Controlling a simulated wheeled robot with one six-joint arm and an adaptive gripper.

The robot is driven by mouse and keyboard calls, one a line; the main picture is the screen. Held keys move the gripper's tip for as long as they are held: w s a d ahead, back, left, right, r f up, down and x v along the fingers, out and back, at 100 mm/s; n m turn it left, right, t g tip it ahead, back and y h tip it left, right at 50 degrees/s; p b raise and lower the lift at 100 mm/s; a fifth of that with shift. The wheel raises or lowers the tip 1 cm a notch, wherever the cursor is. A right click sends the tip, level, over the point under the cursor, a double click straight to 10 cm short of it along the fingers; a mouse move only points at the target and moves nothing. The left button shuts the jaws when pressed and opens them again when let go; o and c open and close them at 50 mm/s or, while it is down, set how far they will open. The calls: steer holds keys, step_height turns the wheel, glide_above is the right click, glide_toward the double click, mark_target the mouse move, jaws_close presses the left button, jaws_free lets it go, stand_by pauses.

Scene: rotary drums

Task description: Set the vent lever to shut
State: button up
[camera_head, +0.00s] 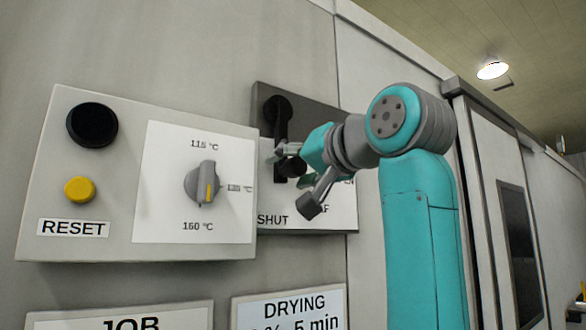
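The vent lever (281,122) is black, on a dark-topped panel (325,102) right of the control box. Its pivot is at the top and its arm hangs nearly straight down to a dark round knob. The label SHUT (273,219) is at the panel's lower left. Two partly hidden labels, ending in "AF" and "EN", are further right. My gripper (287,162) is at the lever's lower end, with a grey finger across or beside the arm just above the knob. My gripper and wrist hide part of the panel. I cannot tell whether the fingers grip the lever.
The control box (130,250) at the left carries a black round button (92,125), a yellow button (79,190) above RESET, and a temperature dial (203,184). Signs reading JOB (120,318) and DRYING (290,305) are below. A wall with a dark window (520,250) is at the right.

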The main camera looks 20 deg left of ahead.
steer(key=v, duration=1.2)
steer(key=shift+s, duration=0.1)
stand_by(0.4)
